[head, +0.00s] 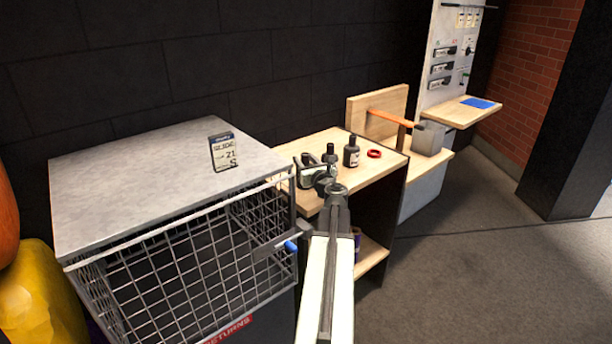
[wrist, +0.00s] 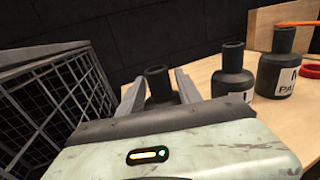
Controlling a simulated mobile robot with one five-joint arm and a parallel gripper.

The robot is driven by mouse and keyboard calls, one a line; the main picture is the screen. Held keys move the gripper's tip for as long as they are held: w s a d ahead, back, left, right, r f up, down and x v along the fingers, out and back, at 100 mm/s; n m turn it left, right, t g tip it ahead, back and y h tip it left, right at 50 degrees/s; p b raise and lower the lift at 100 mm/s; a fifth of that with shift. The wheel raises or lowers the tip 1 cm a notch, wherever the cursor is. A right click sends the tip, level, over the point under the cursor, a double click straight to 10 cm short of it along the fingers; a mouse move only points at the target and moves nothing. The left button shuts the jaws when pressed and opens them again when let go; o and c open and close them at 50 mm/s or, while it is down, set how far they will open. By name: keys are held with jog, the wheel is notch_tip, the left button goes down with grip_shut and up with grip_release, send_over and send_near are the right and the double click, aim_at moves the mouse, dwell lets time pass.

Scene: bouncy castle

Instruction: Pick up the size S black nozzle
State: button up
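Three black bottle-shaped nozzles stand on the wooden table. The leftmost nozzle (wrist: 158,84) is between the two fingers of my gripper (wrist: 158,92), with its neck showing. Its lower part and any label are hidden, so I cannot read its size. My gripper (head: 312,172) looks open in the wrist view, its fingers on either side of that nozzle; contact is not clear. The middle nozzle (wrist: 232,74) stands just right of the right finger, its label partly hidden. The right nozzle (wrist: 283,66) has a white label that seems to read M; it also shows in the head view (head: 352,152).
The wooden table (head: 391,165) also holds a red ring (head: 374,153). A wire cage (head: 180,280) with a grey top stands close on the left, bearing a small sign (head: 223,152) reading 21 and S. Floor is clear at right.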

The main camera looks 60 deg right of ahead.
grip_shut()
dwell(1.2)
